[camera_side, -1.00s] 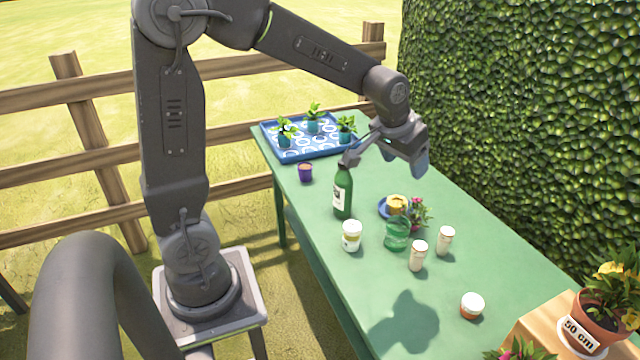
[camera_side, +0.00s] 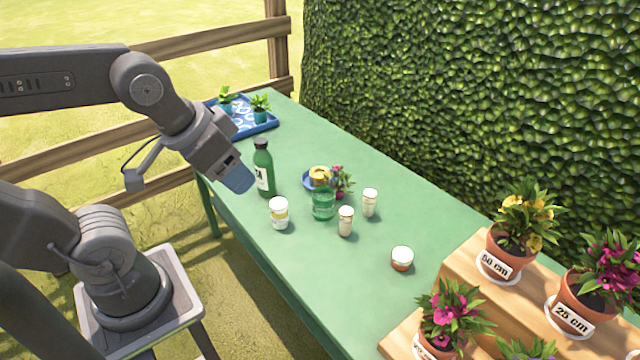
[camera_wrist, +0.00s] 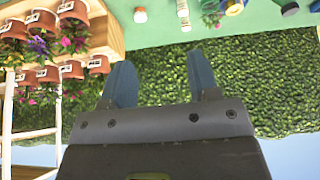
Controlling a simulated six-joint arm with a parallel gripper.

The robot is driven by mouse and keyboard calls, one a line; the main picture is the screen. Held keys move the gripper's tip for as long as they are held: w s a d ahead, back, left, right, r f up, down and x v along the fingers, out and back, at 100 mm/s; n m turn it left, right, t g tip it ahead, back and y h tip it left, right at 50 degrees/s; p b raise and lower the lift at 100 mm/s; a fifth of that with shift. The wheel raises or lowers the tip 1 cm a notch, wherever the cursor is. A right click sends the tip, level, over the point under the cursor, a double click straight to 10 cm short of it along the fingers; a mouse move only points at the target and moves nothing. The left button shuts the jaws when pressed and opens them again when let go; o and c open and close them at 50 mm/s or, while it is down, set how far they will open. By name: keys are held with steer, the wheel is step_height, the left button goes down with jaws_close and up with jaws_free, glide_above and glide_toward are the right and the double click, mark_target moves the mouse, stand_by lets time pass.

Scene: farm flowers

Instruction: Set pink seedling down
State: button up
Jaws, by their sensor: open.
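The pink seedling (camera_side: 342,181), a small plant with pink blooms and green leaves, stands on the green table (camera_side: 330,290). My gripper (camera_side: 238,180) is at the table's left edge in the side view, beside the dark green bottle (camera_side: 263,170) and well apart from the seedling. Its two blue fingers are spread and empty in the wrist view (camera_wrist: 162,75).
A white jar (camera_side: 279,213), two pale shakers (camera_side: 346,221) and a small white-lidded pot (camera_side: 402,258) stand on the table. A blue tray (camera_side: 262,122) holds green seedlings at the far end. Wooden steps (camera_side: 460,270) carry labelled flower pots. A hedge lines the right.

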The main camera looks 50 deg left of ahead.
steer(key=w+a+r+m, duration=0.1)
steer(key=w+r+m, duration=0.2)
steer(key=w, duration=0.4)
steer(key=m+g, duration=0.6)
steer(key=m, duration=1.3)
glide_above(339, 178)
step_height(339, 178, down, 20)
steer(key=f, duration=0.1)
steer(key=shift+m, duration=0.3)
steer(key=f, duration=0.7)
steer(key=shift+w+f, duration=0.2)
steer(key=shift+w, duration=0.15)
steer(key=shift+s+a+f, duration=0.1)
steer(key=shift+s+f, duration=0.1)
steer(key=shift+f, duration=1.35)
steer(key=shift+s+f, duration=0.2)
steer(key=shift+f, duration=1.35)
jaws_close()
